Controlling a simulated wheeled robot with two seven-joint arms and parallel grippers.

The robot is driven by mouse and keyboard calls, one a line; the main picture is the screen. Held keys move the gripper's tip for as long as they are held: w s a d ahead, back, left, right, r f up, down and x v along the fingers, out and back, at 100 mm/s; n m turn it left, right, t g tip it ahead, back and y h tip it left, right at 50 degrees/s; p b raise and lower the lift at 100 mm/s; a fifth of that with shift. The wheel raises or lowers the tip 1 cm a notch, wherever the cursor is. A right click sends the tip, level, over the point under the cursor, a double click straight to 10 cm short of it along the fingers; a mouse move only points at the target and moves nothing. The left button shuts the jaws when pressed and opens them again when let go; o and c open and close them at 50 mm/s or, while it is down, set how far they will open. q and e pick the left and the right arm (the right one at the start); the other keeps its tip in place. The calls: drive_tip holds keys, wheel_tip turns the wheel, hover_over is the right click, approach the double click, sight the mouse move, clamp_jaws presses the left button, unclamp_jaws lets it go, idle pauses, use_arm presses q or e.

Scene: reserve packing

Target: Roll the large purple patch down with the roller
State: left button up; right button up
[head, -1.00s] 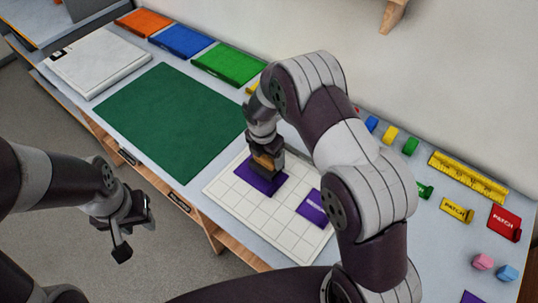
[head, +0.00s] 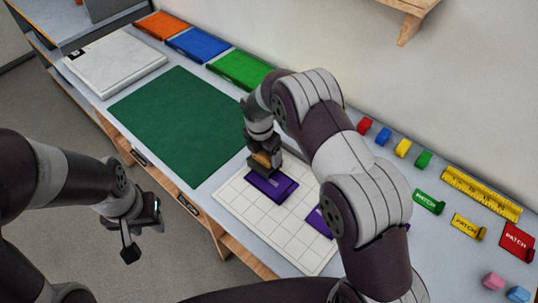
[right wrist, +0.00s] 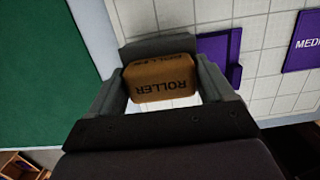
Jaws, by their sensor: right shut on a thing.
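The large purple patch (head: 272,188) lies on the white gridded mat (head: 290,235), near its far left part. My right gripper (head: 264,163) is shut on the brown roller (right wrist: 160,80), whose label reads ROLLER in the right wrist view. The roller is at the patch's far edge in the head view; whether it touches the patch I cannot tell. In the right wrist view part of the patch (right wrist: 233,60) shows beside the roller, the rest hidden behind the gripper. My left gripper (head: 143,232) is open and empty, off the table's front edge.
A second purple patch (head: 318,222) lies on the mat, partly behind my right arm. A dark green mat (head: 185,120) lies to the left. Small coloured blocks, a yellow ruler (head: 482,193) and labelled patch pieces stand at the right. A wall rises behind the table.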

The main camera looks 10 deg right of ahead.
drive_tip(key=shift+w+a+f+b, duration=0.1)
drive_tip(key=shift+w+a+b, duration=0.15)
drive_tip(key=shift+w+a, duration=0.35)
drive_tip(key=shift+w+a+b, duration=0.2)
drive_tip(key=shift+w+a, duration=0.15)
drive_tip(key=shift+w, duration=0.35)
drive_tip(key=shift+w+a, duration=0.75)
drive_tip(key=shift+w, duration=0.15)
wheel_tip(320, 180, up, 9)
drive_tip(key=p, duration=0.6)
drive_tip(key=shift+w, duration=0.1)
